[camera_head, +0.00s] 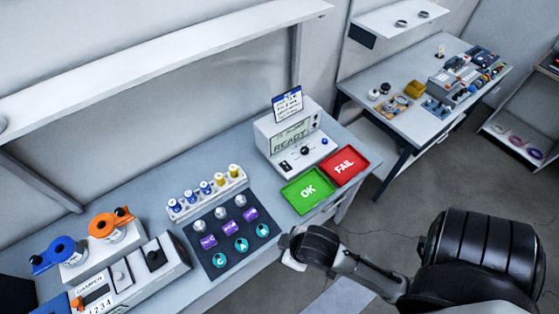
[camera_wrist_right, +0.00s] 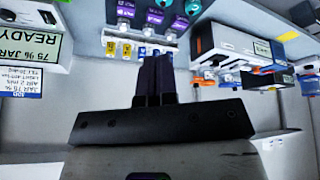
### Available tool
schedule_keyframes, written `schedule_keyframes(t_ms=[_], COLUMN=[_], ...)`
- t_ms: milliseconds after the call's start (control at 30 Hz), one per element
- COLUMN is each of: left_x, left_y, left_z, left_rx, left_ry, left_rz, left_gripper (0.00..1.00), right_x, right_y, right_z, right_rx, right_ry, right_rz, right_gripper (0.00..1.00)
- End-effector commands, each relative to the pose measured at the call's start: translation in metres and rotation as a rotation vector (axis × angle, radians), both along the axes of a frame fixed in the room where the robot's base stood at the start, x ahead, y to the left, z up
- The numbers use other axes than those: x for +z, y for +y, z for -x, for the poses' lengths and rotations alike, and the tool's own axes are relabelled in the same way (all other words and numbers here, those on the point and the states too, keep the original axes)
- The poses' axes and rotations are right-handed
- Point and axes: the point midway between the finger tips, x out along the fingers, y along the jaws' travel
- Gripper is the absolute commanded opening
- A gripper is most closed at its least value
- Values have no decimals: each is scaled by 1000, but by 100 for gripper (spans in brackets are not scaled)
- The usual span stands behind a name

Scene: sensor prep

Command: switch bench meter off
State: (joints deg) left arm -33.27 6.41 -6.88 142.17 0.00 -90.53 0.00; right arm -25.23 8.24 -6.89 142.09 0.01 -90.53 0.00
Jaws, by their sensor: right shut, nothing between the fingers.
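The bench meter (camera_head: 290,138) is a white box at the back of the near bench, its display lit with READY. Its lower front panel carries a small dark switch (camera_head: 285,167), a dark round control and a blue knob (camera_head: 325,141); the switch position is too small to tell. Part of the meter (camera_wrist_right: 30,45) shows upside down at the left of the right wrist view. My right gripper (camera_wrist_right: 155,57) is shut and empty, its dark fingers together and apart from the meter. In the head view my right arm reaches in front of the green tray. My left gripper is out of view.
A green OK tray (camera_head: 292,207) and a red FAIL tray (camera_head: 329,173) lie in front of the meter. Left of them are a dark mat (camera_head: 220,267) with several parts and a vial rack (camera_head: 180,212).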

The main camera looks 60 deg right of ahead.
Motion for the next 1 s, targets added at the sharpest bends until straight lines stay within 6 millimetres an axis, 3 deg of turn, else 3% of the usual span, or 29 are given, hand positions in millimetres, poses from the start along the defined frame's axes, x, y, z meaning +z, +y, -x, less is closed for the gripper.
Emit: schedule_keyframes(t_ms=[33, 267, 567, 667, 800, 900, 1000], left_x=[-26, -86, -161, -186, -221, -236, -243], left_y=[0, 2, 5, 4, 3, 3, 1], left_z=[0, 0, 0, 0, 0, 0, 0], left_rx=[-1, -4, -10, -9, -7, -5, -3], left_ry=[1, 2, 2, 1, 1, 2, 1], left_rz=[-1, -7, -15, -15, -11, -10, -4], left_gripper=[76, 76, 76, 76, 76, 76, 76], right_x=[-12, -1, -2, -4, -8, -13, -25], right_y=[-7, -40, -112, -148, -218, -272, -322], right_z=[-22, -103, -202, -232, -267, -278, -277], right_rx=[11, 56, 57, 36, -9, -16, 11], right_ry=[-59, -286, -404, -392, -310, -200, -59], right_rz=[26, 167, 401, 463, 530, 557, 551], right_gripper=[0, 0, 0, 0, 0, 0, 0])
